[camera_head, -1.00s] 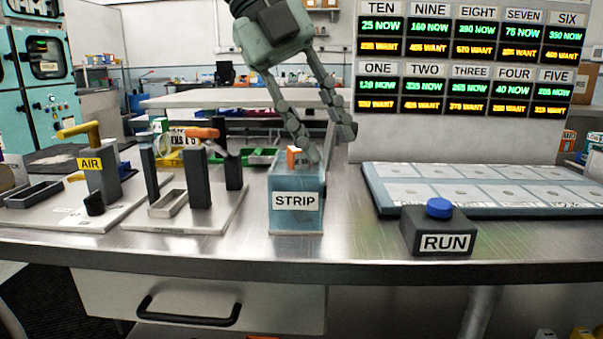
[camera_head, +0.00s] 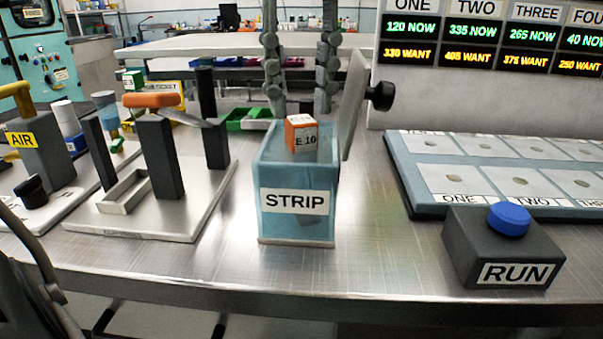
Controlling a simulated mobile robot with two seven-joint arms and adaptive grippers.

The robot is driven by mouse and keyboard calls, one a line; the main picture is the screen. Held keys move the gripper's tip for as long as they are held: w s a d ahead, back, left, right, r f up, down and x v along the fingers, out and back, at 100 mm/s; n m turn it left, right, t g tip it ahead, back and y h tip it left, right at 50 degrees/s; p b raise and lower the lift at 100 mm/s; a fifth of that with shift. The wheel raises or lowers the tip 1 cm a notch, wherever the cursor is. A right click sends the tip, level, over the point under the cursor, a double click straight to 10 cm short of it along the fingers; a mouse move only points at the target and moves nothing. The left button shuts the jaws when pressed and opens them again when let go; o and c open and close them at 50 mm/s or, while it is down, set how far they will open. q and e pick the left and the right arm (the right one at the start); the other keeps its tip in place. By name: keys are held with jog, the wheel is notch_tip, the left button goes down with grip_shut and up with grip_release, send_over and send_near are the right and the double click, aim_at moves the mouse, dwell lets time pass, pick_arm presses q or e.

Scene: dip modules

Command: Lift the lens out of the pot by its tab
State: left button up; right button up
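The pot (camera_head: 272,212) is a translucent blue open box labelled STRIP, standing on the steel bench in mid-picture. An orange tab (camera_head: 297,140) with a white label reading E 10 stands up out of its top. The lens below the tab is only a dim dark shape through the pot wall. My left gripper (camera_head: 299,105) comes down from the top edge, its two fingers apart, one on each side of the tab in the picture. The fingertips look a little above the tab or behind it, with nothing between them.
A grey upright panel (camera_head: 354,100) with a black knob (camera_head: 380,97) stands at the pot's right edge. A RUN box (camera_head: 465,250) and a blue tray (camera_head: 405,180) are to the right. An orange-handled press (camera_head: 160,155) and AIR station (camera_head: 45,160) are left. Bench in front is clear.

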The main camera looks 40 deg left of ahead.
aim_at(301, 119)
pick_arm(q)
jog(key=f, duration=0.5)
jog(key=shift+w+a+f, duration=0.1)
jog(key=shift+w+a, duration=0.05)
jog(key=shift+w, duration=0.05)
jog(key=shift+c, duration=0.6)
grip_shut()
